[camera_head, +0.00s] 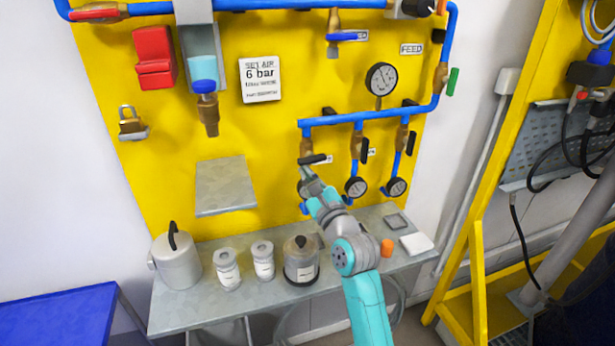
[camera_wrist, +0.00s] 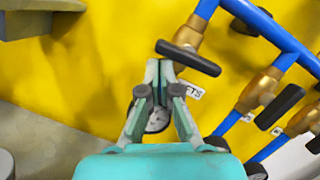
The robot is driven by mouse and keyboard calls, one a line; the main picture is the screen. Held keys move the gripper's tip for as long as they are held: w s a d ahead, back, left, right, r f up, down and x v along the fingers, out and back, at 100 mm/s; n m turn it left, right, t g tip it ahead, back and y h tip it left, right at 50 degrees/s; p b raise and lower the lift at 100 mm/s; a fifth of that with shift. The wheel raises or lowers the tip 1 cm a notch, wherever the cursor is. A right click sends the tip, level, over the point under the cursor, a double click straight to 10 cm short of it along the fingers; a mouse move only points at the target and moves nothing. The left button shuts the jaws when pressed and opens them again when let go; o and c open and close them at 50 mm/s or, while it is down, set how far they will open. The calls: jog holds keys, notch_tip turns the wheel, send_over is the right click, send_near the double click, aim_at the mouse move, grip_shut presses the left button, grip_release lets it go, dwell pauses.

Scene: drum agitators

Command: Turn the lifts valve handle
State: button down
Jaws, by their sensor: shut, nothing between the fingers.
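The lifts valve has a black bar handle (camera_head: 314,159) on a brass body at the left branch of the blue pipe. In the wrist view the black handle (camera_wrist: 188,58) lies crosswise, slanting down to the right, just beyond and right of my fingertips. A white label (camera_wrist: 191,91) ending in "TS" shows below it, partly hidden by my finger. My gripper (camera_wrist: 160,72) is shut and empty, its fingertips close together. In the head view my gripper (camera_head: 307,172) is just below the handle; I cannot tell whether they touch. A gauge behind the fingers is partly hidden.
Two similar valves with black handles (camera_head: 364,149) (camera_head: 411,141) stand to the right, with gauges (camera_head: 356,187) below. The metal shelf (camera_head: 178,308) holds a can (camera_head: 177,263), jars (camera_head: 227,270) and a dark-lidded pot (camera_head: 301,262). A small grey ledge (camera_head: 226,187) juts from the yellow panel at left.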

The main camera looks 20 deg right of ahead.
jog(key=shift+a+r, duration=0.15)
dwell(0.6)
jog(key=s+f+n+g+h, duration=0.1)
jog(key=s+f+n, duration=0.3)
jog(key=s+f, duration=0.55)
jog(key=s+f+n+g+h, duration=0.1)
jog(key=s+f+n, duration=0.5)
jog(key=s, duration=0.7)
jog(key=s+f+n+g, duration=0.1)
jog(key=s+f+n, duration=0.2)
jog(key=s+f, duration=0.75)
jog(key=s+r+n+g, duration=0.2)
jog(key=s+n, duration=1.3)
jog(key=s, duration=1)
jog(key=shift+a+r+n, duration=0.3)
jog(key=shift+a+r, duration=0.15)
jog(key=shift+r, duration=0.1)
